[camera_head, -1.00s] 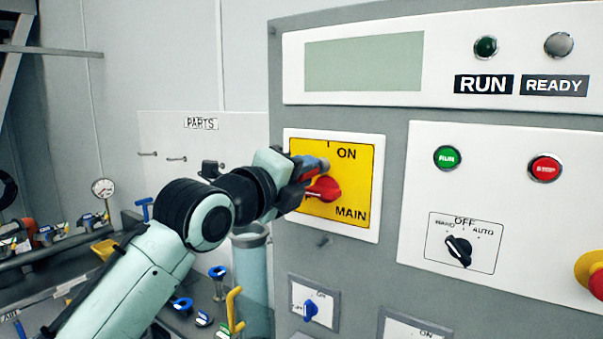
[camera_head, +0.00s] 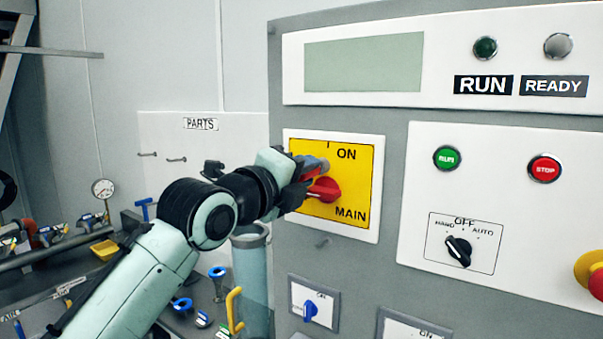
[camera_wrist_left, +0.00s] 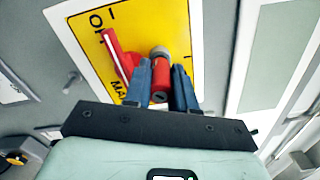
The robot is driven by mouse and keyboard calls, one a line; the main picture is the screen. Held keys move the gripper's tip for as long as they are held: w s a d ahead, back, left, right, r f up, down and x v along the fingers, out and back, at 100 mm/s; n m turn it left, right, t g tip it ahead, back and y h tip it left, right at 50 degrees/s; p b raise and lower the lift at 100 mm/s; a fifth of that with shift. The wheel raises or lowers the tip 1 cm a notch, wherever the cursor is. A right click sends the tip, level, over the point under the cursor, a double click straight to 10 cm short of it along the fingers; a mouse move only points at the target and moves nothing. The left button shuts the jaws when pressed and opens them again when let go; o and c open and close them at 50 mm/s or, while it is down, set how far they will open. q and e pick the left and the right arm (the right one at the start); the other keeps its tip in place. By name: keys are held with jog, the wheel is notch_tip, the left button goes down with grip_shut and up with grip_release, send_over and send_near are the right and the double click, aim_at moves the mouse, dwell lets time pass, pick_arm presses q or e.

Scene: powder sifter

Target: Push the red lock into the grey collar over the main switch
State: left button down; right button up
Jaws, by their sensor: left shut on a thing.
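The yellow main switch plate (camera_head: 358,165) with ON and MAIN lettering sits on the cabinet front. Its red handle (camera_head: 325,189) also shows in the left wrist view (camera_wrist_left: 119,55). My left gripper (camera_head: 308,170) is at the plate's left part. In the left wrist view my left gripper (camera_wrist_left: 164,80) is shut on the red lock (camera_wrist_left: 160,80), beside the red handle. The lock's far end meets the grey collar (camera_wrist_left: 160,52); how deep it sits in it I cannot tell. The collar also shows in the head view (camera_head: 320,164), partly hidden by the gripper. My right gripper is not in view.
Right of the plate is a white panel with a green RUN button (camera_head: 447,158), a red STOP button (camera_head: 544,168) and a black selector (camera_head: 458,250). A small blue switch (camera_head: 311,310) is below. A bench with parts (camera_head: 105,248) stands at the left.

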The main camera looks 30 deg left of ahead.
pick_arm(q)
jog(key=shift+w, duration=0.6)
jog(key=c, duration=0.8)
grip_release()
jog(key=shift+c, duration=0.2)
jog(key=shift+s, duration=0.1)
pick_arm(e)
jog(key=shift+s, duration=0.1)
pick_arm(q)
jog(key=shift+s, duration=0.25)
jog(key=s+b, duration=0.3)
jog(key=s, duration=0.9)
jog(key=shift+s+a, duration=0.4)
jog(key=shift+a, duration=0.05)
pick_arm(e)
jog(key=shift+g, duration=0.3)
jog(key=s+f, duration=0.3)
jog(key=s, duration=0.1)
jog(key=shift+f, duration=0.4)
